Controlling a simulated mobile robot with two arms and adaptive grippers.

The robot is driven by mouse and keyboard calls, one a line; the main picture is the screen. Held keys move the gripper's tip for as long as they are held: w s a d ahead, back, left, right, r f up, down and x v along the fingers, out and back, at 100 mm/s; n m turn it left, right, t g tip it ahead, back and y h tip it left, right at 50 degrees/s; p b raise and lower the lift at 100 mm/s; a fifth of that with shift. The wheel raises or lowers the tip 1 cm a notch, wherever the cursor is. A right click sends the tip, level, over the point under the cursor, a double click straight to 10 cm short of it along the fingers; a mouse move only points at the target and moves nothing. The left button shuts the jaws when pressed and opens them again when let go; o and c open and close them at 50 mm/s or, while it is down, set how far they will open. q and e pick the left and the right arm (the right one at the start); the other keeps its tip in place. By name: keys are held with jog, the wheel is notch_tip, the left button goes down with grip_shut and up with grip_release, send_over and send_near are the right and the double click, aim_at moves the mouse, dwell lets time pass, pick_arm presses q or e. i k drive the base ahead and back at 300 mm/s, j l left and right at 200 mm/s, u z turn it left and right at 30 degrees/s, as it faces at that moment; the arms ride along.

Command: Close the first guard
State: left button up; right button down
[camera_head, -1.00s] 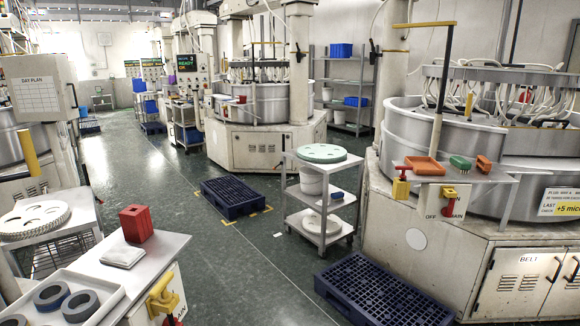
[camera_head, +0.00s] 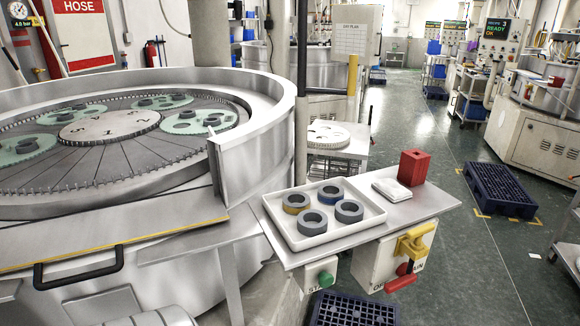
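The nearest lapping machine has a round silver tub wall (camera_head: 280,107) with a gap at its front. What looks like its guard is a metal panel with a yellow edge strip (camera_head: 150,238) and a black bar handle (camera_head: 78,268), folded outward below the gap, so it appears open. An upright wall end (camera_head: 255,160) stands at the gap's right side. Inside lies a dark plate (camera_head: 120,165) with green toothed carriers (camera_head: 200,120) and a pale centre disc (camera_head: 108,126). Neither of my grippers is in view.
A side shelf (camera_head: 400,212) holds a white tray (camera_head: 292,242) of dark rings and a red block (camera_head: 414,167). Below are a green button (camera_head: 326,279) and a yellow-and-red switch (camera_head: 412,243). Blue pallets (camera_head: 498,190) lie on the floor; the aisle (camera_head: 440,150) is clear.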

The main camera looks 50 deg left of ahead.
aim_at(35, 244)
jog(key=u, duration=3.25)
